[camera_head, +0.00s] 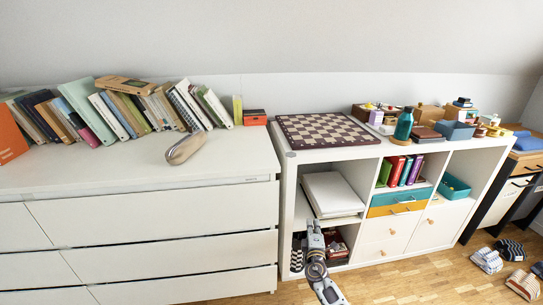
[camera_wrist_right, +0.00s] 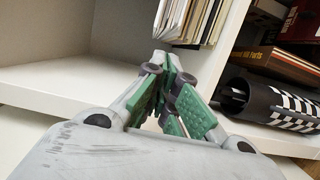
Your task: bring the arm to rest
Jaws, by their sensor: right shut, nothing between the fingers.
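My right gripper (camera_head: 314,229) is in front of the lower left part of the white cube shelf (camera_head: 288,215) in the head view. In the right wrist view its green-padded fingers (camera_wrist_right: 172,85) are together with nothing between them, in front of the shelf compartments. My left gripper does not show in either view.
A white dresser (camera_head: 150,215) with drawers stands at the left, with a row of books (camera_head: 120,115) on top. The shelf carries a chessboard (camera_head: 325,130) and holds a teal drawer front (camera_head: 402,198). A black-and-white checked roll (camera_wrist_right: 290,105) lies in a compartment.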

